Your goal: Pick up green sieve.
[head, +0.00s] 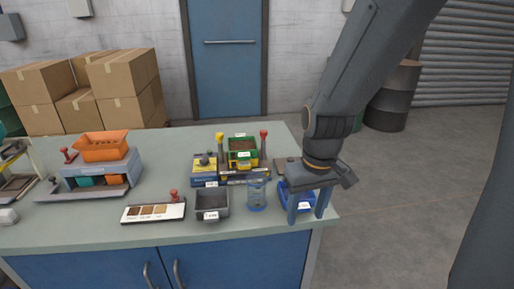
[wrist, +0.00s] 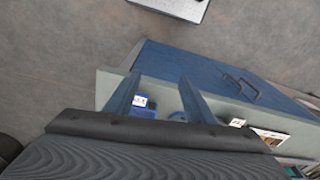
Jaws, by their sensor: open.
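A green, shallow, box-shaped piece that looks like the green sieve (head: 243,157) sits on a yellow and dark stand near the middle back of the bench. It has a white label and brown material shows inside. My gripper (head: 306,216) is open and empty, pointing down at the bench's front right corner, to the right of and nearer than the green piece. In the wrist view the two fingers (wrist: 161,80) stand apart with nothing held between them. The green piece cannot be made out in the wrist view.
A blue labelled bin (head: 283,192) is close behind my fingers. A clear blue-tinted jar (head: 257,196) and a grey bin (head: 212,205) stand left of it. Red and yellow knobs (head: 220,138) rise beside the green piece. An orange-hopper machine (head: 103,148) stands at left.

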